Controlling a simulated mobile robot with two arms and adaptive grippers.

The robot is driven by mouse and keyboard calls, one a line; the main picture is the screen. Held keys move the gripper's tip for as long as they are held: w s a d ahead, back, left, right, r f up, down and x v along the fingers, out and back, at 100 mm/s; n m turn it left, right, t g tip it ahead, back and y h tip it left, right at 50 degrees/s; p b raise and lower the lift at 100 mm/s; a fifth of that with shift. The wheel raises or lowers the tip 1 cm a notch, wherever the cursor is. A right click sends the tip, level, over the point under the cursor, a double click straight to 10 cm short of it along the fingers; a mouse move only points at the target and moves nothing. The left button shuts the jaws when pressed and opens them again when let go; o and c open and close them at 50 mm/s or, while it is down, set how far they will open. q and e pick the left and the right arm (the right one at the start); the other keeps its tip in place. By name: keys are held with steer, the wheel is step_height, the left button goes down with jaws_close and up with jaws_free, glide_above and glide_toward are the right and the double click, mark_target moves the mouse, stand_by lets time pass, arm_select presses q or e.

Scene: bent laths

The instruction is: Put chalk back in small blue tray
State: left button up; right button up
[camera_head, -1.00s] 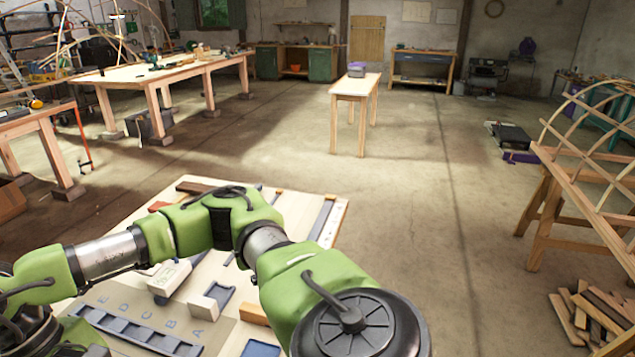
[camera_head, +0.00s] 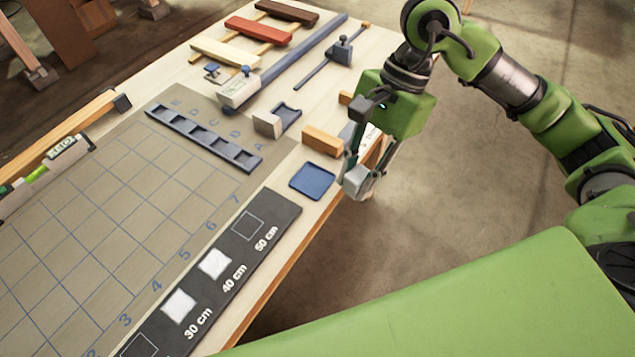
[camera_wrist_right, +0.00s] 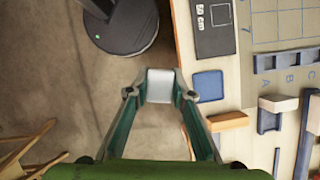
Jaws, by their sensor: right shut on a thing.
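My right gripper (camera_head: 357,178) is shut on a small white block, the chalk (camera_head: 354,182), held between its two fingertips. In the head view it is at the table's right edge, just right of the small blue tray (camera_head: 312,181). The tray is a shallow, empty square. In the right wrist view the chalk (camera_wrist_right: 160,84) sits between the fingertips (camera_wrist_right: 160,91) with floor behind it, and the blue tray (camera_wrist_right: 209,85) lies to its right, apart from it. My left gripper is not in view.
A wooden block (camera_head: 323,139) lies behind the tray. A dark strip (camera_head: 222,277) with length labels and two white squares lies in front. A slotted blue rack (camera_head: 203,137) and gridded mat (camera_head: 120,205) are to the left. Floor is open at the right.

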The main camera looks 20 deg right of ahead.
steer(key=m, duration=0.1)
steer(key=m+t+b, duration=0.1)
steer(key=m, duration=0.1)
steer(key=d+m+t, duration=0.1)
steer(key=m, duration=0.1)
steer(key=shift+w+d+f+b, duration=0.1)
steer(key=shift+w+f+b, duration=0.1)
steer(key=shift+f+b, duration=0.2)
steer(key=shift+d+m, duration=0.15)
steer(key=shift+m, duration=0.25)
steer(key=shift+w, duration=0.25)
steer(key=w+a+f+p, duration=0.4)
steer(key=w, duration=0.5)
glide_above(305, 182)
steer(key=d, duration=0.2)
steer(key=shift+m+t, duration=0.3)
steer(key=f, duration=0.4)
steer(key=shift+s+f, duration=0.35)
steer(key=shift+s, duration=0.05)
steer(key=shift+w+a+f+p, duration=0.2)
steer(key=shift+w+f+p, duration=0.15)
steer(key=shift+f, duration=0.15)
step_height(305, 182, down, 2)
steer(key=shift+f+p, duration=0.1)
steer(key=shift+p, duration=0.65)
steer(key=shift+f, duration=0.35)
